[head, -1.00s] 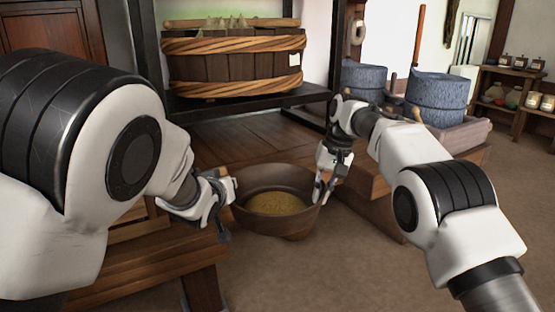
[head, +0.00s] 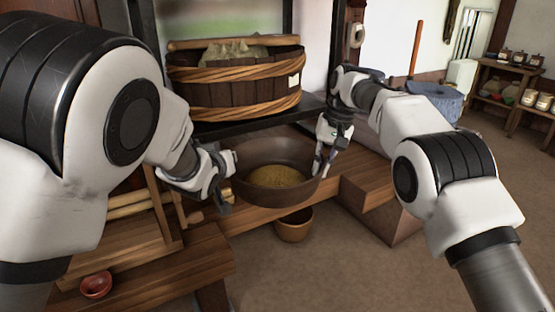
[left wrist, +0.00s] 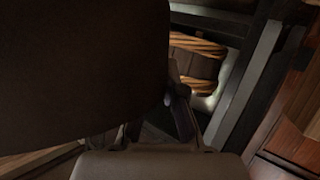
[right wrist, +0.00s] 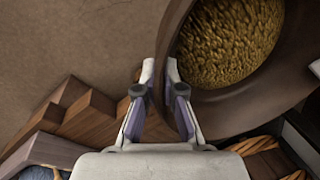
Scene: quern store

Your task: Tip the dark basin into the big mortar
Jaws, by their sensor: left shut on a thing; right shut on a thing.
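The dark basin (head: 262,150) is round and brown and holds yellow-brown grain (head: 276,177). It hangs roughly level between my two grippers. My left gripper (head: 229,180) is shut on its left rim, and my right gripper (head: 320,168) is shut on its right rim. In the right wrist view, the fingers (right wrist: 160,75) pinch the basin wall (right wrist: 220,112) beside the grain. In the left wrist view, the basin's dark outside (left wrist: 85,65) hides most of the scene. I cannot make out a thing that is surely the big mortar.
A rope-bound wooden tub (head: 235,95) with pale sacking stands on a dark rack behind the basin. A small brown pot (head: 294,226) is on the floor below. A red bowl (head: 96,285) lies at front left. Floor at front right is clear.

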